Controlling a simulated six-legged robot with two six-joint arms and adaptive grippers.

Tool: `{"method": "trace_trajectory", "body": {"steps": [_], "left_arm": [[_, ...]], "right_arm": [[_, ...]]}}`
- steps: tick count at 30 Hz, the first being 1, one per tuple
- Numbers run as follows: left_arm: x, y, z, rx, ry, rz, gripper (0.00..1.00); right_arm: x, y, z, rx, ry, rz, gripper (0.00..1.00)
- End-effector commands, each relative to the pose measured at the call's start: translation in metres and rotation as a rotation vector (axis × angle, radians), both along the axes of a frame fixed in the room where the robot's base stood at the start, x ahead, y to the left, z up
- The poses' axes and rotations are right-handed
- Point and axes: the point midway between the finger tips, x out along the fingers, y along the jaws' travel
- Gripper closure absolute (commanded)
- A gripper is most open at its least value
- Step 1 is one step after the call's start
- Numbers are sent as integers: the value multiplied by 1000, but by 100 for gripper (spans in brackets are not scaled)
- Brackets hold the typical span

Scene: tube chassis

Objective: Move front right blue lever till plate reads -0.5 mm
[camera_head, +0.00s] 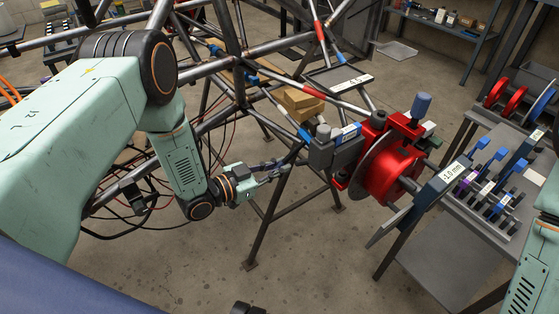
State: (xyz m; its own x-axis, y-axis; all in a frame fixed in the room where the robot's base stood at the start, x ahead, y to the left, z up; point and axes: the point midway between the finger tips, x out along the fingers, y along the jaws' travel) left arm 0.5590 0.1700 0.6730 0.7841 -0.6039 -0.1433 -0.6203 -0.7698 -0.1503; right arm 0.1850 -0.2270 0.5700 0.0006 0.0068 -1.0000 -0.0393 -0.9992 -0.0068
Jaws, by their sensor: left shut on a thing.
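A dark plate with a white label (452,174) stands in front of the red drum (392,168); the label appears to read -1.0 mm. A grey block (322,152) with a blue label (347,134) sits left of the drum. A blue piece (304,135) shows at its left side. My left gripper (284,166) is below and left of the block, shut on a thin dark bar (298,152) near the blue piece. The fingers hide part of the bar, and I cannot tell whether it is the blue lever. My right gripper is out of view.
Tubes of the chassis (240,65) cross above and behind my left gripper. Cables (140,215) hang at left. Open floor lies below.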

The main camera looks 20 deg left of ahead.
Motion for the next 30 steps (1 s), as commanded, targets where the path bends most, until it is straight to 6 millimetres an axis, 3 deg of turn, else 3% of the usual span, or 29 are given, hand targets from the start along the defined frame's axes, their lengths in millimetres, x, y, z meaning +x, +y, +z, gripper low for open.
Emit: {"method": "trace_trajectory", "body": {"steps": [1, 16, 30], "left_arm": [[-1, 1, 6, 13, 14, 1, 100], [-8, 6, 22, 139, 144, 6, 100], [-11, 9, 22, 172, 180, 9, 100]], "right_arm": [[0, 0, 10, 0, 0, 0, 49], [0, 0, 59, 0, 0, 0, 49], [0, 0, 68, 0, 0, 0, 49]]}}
